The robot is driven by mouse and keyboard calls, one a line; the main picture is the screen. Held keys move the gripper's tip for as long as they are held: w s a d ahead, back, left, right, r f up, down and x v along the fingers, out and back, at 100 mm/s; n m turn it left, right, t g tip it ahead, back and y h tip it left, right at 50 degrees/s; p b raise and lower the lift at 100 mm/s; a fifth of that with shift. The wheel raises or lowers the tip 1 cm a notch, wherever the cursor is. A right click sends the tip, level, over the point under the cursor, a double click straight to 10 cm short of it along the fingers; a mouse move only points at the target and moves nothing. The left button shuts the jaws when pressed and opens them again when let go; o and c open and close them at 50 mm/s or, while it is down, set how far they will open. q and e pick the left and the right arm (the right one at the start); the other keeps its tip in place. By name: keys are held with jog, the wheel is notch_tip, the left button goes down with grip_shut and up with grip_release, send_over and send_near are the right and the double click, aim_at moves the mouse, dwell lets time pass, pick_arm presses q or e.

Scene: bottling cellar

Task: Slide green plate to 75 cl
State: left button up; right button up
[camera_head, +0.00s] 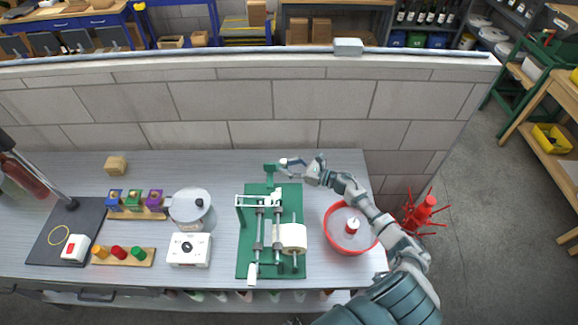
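A green labelling machine with a flat green base (247,262), metal rollers and a white roll (293,238) stands on the grey bench. A small green plate (270,167) stands at its far end; I take it for the task's plate. Any 75 cl mark is too small to read. My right gripper (282,167) is just right of this plate, its fingers apart and pointing left towards it. It looks open and empty; I cannot tell whether a fingertip touches the plate. My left gripper is not in view.
A red-rimmed bowl (328,234) stands right of the machine, close to my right forearm. A steel pot (191,209) and a white box with a dial (189,250) stand to its left. A block wall (240,132) rises behind the bench.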

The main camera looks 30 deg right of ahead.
jog(key=shift+d+f, duration=0.1)
jog(key=shift+d, duration=0.05)
jog(key=shift+s+d, duration=0.2)
jog(key=shift+s, duration=0.1)
jog(key=v, duration=1.1)
